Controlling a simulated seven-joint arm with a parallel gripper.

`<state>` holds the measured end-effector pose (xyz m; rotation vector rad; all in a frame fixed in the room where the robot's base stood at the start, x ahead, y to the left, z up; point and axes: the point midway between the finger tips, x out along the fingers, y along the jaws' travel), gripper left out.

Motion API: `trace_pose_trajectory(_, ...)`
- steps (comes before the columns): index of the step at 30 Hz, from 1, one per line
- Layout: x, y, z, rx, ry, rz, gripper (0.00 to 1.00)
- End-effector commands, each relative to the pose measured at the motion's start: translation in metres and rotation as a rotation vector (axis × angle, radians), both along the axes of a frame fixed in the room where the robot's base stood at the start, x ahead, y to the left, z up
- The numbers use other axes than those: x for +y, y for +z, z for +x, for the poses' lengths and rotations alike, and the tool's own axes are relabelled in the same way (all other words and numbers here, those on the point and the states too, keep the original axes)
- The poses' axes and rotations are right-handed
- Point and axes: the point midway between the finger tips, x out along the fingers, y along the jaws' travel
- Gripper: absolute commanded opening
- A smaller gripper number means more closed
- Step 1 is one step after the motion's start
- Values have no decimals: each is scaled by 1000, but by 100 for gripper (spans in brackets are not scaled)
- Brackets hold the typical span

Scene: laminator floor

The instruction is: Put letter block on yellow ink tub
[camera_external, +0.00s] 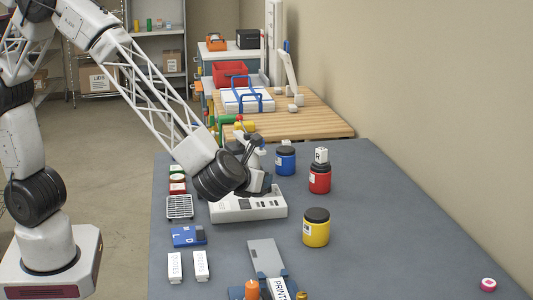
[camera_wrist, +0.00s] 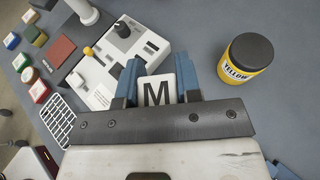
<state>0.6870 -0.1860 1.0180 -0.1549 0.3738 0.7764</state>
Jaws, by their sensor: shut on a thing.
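The letter block marked M (camera_wrist: 158,92) is white and sits between the two blue fingers of my gripper (camera_wrist: 159,76), which is shut on it. The yellow ink tub (camera_wrist: 246,58), with a black lid, stands right of the gripper in the wrist view, apart from the block. In the external view the yellow ink tub (camera_external: 316,230) stands upright on the grey table, and its lid is bare. My gripper (camera_external: 258,182) is up and left of it there, over the white device. The held block cannot be made out in the external view.
A red tub (camera_external: 320,180) carries a white letter block (camera_external: 321,155). A blue tub (camera_external: 285,161) stands behind. The white device (camera_external: 262,207) lies below my gripper. A grey plate (camera_external: 265,257) lies in front. The table right of the yellow tub is mostly clear.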

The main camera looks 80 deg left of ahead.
Motion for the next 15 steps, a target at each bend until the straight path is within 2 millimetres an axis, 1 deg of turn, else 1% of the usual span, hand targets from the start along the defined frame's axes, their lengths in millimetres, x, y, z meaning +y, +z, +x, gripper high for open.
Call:
trace_pose_trajectory(10, -1, 0, 3, -1, -1, 0, 0)
trace_pose_trajectory(15, -4, -1, 15, -2, -1, 0, 0)
